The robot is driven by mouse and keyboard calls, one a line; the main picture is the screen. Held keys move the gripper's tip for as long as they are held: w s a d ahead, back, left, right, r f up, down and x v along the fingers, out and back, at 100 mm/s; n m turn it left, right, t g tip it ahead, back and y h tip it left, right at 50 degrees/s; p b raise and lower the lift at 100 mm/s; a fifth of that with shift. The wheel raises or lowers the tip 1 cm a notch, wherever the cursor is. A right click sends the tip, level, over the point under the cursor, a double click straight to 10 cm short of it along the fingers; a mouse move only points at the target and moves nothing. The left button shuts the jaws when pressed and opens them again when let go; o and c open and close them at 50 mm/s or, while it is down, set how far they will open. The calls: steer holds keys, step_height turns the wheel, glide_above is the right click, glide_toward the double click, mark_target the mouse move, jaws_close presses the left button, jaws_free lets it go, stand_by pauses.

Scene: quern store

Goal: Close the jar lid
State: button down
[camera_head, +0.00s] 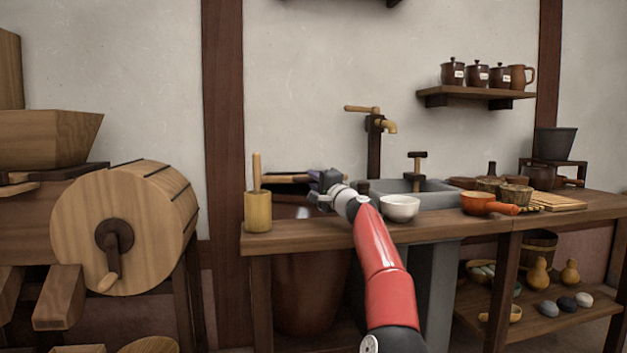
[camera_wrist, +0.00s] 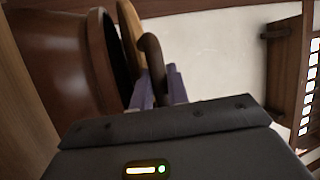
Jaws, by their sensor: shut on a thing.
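A round wooden lid (camera_wrist: 131,38) with a dark curved handle (camera_wrist: 151,58) is beside the mouth in the wrist view, with a dark gap between lid and rim. In the head view the lid (camera_head: 285,179) is seen nearly edge-on above the mouth. My gripper (camera_head: 325,181) is shut on the lid's handle; its purple fingers show in the wrist view (camera_wrist: 151,88). Whether the lid touches the rim is unclear.
A wooden mortar (camera_head: 258,212) with a pestle stands left of my gripper. A wooden drum with a crank (camera_head: 105,235) stands at the left.

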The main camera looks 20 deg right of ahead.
steer(key=shift+f, duration=0.2)
steer(key=c, duration=1.4)
jaws_free()
steer(key=shift+o, duration=0.2)
steer(key=shift+d, duration=0.15)
steer(key=shift+s+d+f, duration=0.1)
steer(key=shift+s+d, duration=0.25)
steer(key=v, duration=0.3)
steer(key=b+v, duration=0.1)
steer(key=v, duration=0.1)
steer(key=shift+a, duration=0.3)
steer(key=shift+s+d, duration=0.1)
steer(key=shift+s, duration=0.9)
